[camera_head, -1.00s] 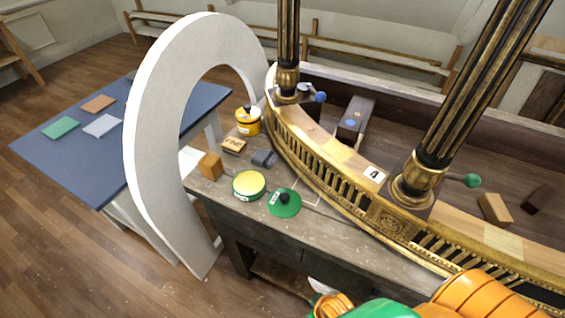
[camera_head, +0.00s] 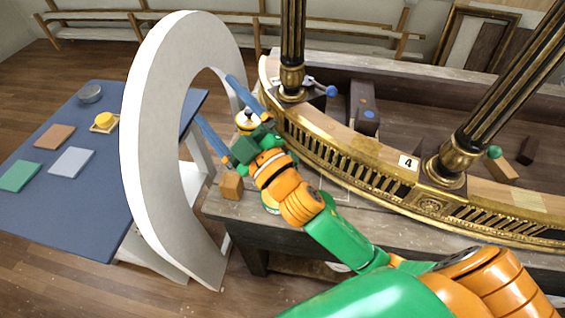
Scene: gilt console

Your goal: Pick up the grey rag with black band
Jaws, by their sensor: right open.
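The grey rag with black band does not show now; my right gripper and forearm cover the part of the bench where it lay. My right gripper (camera_head: 214,99) is open, its two blue fingers spread and pointing up and left over the bench, by the opening of the white arch. Nothing shows between the fingers. My left gripper is out of view.
The white arch (camera_head: 150,150) stands left of the bench (camera_head: 400,235). The gilt console rail (camera_head: 340,165) and its columns rise behind. An orange-brown block (camera_head: 231,186) and yellow pot (camera_head: 246,116) are near the gripper. A blue table (camera_head: 75,215) holds pads.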

